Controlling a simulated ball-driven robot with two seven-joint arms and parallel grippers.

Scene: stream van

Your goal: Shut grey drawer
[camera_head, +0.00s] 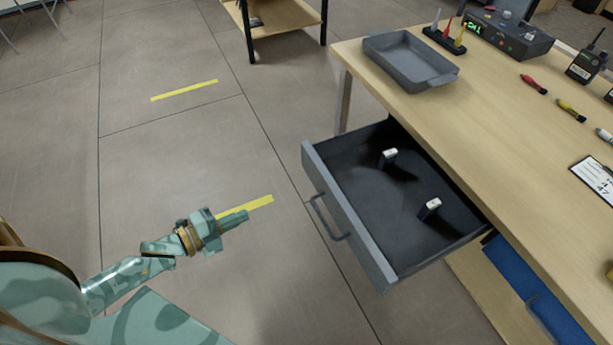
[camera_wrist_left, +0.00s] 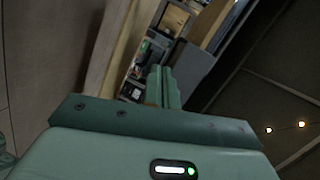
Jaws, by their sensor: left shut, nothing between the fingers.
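The grey drawer (camera_head: 347,220) stands pulled out from under the wooden workbench in the head view. Its front faces left and carries a bar handle (camera_head: 326,219). Two small dark items with white tops, one farther (camera_head: 389,155) and one nearer (camera_head: 430,207), are on its dark floor. My left gripper (camera_head: 243,216) is shut and empty, to the left of the drawer front and apart from it. In the left wrist view its closed fingers (camera_wrist_left: 163,88) show pressed together. My right gripper is in neither view.
A blue drawer (camera_head: 530,290) sits to the right of the grey one. Floor between gripper and drawer is clear.

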